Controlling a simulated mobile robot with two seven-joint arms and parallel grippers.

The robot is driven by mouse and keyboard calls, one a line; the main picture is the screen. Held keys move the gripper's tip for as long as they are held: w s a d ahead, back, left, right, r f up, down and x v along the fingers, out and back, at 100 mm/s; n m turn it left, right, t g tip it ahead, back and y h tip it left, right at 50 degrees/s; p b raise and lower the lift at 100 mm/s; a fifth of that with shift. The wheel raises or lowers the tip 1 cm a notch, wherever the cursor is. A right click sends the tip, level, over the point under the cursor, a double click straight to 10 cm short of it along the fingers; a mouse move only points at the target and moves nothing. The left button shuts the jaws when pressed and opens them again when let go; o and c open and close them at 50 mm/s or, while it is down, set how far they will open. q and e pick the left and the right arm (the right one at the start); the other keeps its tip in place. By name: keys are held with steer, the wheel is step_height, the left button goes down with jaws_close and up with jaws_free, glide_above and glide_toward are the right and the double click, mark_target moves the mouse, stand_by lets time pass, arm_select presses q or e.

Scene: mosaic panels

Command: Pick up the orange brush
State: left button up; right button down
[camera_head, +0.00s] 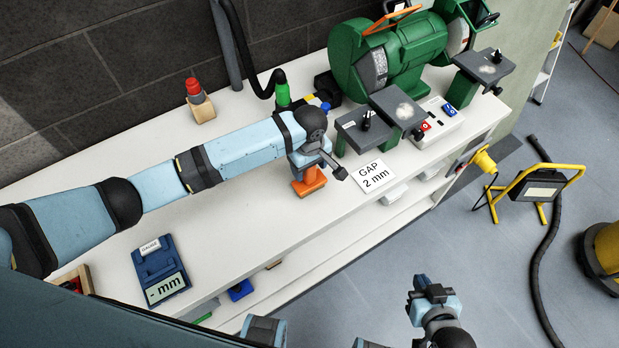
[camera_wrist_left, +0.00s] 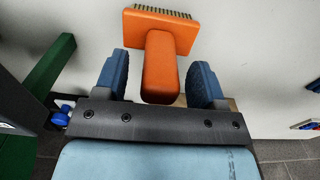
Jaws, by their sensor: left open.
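The orange brush (camera_head: 308,183) stands on the white bench, partly hidden by my left gripper (camera_head: 318,165) in the head view. In the left wrist view the brush (camera_wrist_left: 160,60) shows its handle toward me and its wide head with dark bristles beyond. My left gripper (camera_wrist_left: 160,80) is open, with one blue finger on each side of the handle. Gaps show between the fingers and the handle. My right gripper (camera_head: 434,291) is away from the bench, over the floor at the bottom of the head view; its jaw state is unclear.
A green bench grinder (camera_head: 400,55) with grey rests stands at the back right. A "GAP 2 mm" card (camera_head: 373,177) lies right of the brush. A blue gauge (camera_head: 160,272) lies front left, and a red-topped item (camera_head: 199,100) stands near the wall.

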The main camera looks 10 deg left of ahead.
arm_select(q)
steer(key=shift+f, duration=0.3)
jaws_close()
step_height(320, 180, up, 20)
steer(key=shift+p, duration=0.3)
stand_by(0.3)
steer(key=c, duration=0.6)
jaws_free()
steer(key=c, duration=0.3)
steer(key=shift+w+r, duration=0.1)
